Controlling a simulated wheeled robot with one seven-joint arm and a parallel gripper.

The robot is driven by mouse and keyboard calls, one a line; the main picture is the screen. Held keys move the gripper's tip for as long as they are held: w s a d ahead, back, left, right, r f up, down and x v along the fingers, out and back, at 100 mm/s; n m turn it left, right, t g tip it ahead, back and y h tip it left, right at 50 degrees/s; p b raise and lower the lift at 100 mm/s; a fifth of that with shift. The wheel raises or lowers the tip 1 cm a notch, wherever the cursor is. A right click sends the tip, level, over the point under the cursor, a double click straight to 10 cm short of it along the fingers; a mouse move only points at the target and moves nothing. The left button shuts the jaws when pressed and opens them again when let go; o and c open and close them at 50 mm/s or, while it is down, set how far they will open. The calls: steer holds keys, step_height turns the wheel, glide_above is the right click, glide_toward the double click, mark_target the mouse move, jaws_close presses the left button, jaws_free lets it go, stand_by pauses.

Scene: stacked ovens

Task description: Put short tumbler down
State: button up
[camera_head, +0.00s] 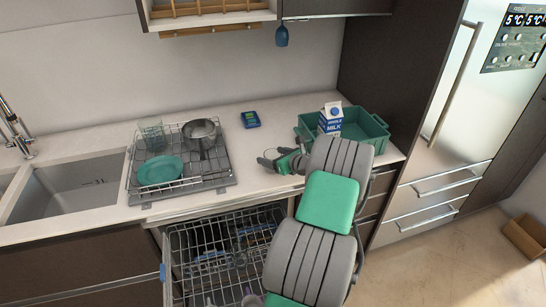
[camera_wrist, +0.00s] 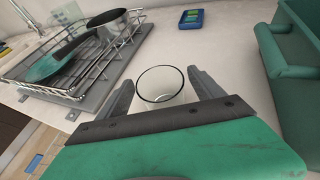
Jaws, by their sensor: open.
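The short tumbler (camera_wrist: 160,84) is a clear glass with a dark rim. In the wrist view it stands upright, apparently on the counter (camera_wrist: 227,60), between the two spread fingers of my gripper (camera_wrist: 165,88). The fingers are open, one on each side of the glass, and I see no clear contact. Its lower part is hidden by my gripper's body.
A dish rack (camera_head: 178,187) with a glass, a pot (camera_head: 200,132) and a teal plate (camera_head: 160,170) stands left. A blue device (camera_head: 250,119) lies behind. A green crate (camera_head: 372,131) and milk carton (camera_head: 331,118) are right. An open dishwasher rack (camera_head: 215,262) is below.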

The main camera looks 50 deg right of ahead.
steer(key=b+v, duration=0.2)
steer(key=v, duration=1)
steer(key=w+a+r+n+g+y, duration=0.1)
steer(key=w+a+n+g+y, duration=0.2)
steer(key=a+n, duration=0.75)
steer(key=w+a+r+n+g, duration=0.25)
steer(key=w+a+n, duration=0.4)
steer(key=a, duration=0.75)
steer(key=s+a+r+n+g+h, duration=0.1)
steer(key=s+a+n+g, duration=0.3)
steer(key=s+a+n, duration=1.1)
steer(key=a+r+n, duration=0.1)
steer(key=a+n, duration=0.2)
steer(key=n, duration=0.2)
steer(key=shift+s+h, duration=0.2)
steer(key=shift+h, duration=0.1)
